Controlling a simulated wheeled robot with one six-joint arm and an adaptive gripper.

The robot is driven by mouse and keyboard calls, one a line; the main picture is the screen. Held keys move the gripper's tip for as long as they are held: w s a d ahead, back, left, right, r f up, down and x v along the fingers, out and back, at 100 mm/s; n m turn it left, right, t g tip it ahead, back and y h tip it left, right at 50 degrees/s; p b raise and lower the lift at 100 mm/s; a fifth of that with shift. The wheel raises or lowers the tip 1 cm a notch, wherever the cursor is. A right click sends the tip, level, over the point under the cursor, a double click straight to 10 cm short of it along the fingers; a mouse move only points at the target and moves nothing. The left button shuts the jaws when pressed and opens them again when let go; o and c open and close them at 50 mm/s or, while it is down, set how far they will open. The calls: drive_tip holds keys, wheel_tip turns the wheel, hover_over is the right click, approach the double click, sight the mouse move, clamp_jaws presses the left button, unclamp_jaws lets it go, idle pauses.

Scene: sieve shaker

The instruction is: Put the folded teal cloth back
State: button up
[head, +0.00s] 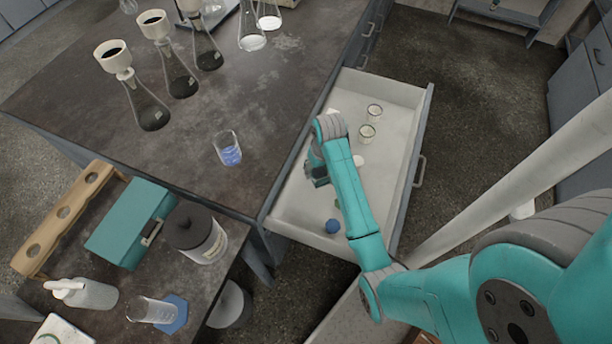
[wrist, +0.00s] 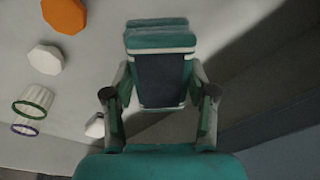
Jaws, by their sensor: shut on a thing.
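The folded teal cloth (wrist: 158,38) is between the fingers of my gripper (wrist: 160,92) in the wrist view. It has layered teal folds at its far end, pale edges and a dark face toward the camera. My gripper is shut on it, with one finger at each side. In the head view my gripper (head: 317,168) is over the open drawer (head: 298,208), near its left side. My arm partly hides the drawer there. I cannot tell whether the cloth touches the drawer floor.
The drawer also holds two small cups (head: 367,131), a white disc (head: 358,160) and a blue item (head: 332,226). The wrist view shows an orange piece (wrist: 64,14). A beaker of blue liquid (head: 228,150) and several flasks stand on the bench (head: 190,130) at left.

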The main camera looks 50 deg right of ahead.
sight(305, 181)
drive_tip(key=w, duration=0.1)
drive_tip(key=w+a, duration=0.1)
drive_tip(key=w, duration=0.1)
drive_tip(key=shift+w+a, duration=0.15)
drive_tip(key=shift+w, duration=0.1)
drive_tip(key=f, duration=0.2)
drive_tip(key=shift+s+f, duration=0.25)
drive_tip(key=shift+f, duration=0.65)
drive_tip(key=shift+w+f, duration=0.2)
drive_tip(key=shift+f, duration=0.65)
drive_tip(key=shift+w+f, duration=0.2)
drive_tip(key=shift+f, duration=0.6)
drive_tip(key=shift+f, duration=0.1)
drive_tip(key=o, duration=1.3)
drive_tip(key=shift+c, duration=0.2)
drive_tip(key=r, duration=0.4)
drive_tip(key=s+r, duration=0.1)
drive_tip(key=r, duration=0.7)
drive_tip(key=shift+s+r, duration=0.1)
drive_tip(key=shift+s, duration=0.1)
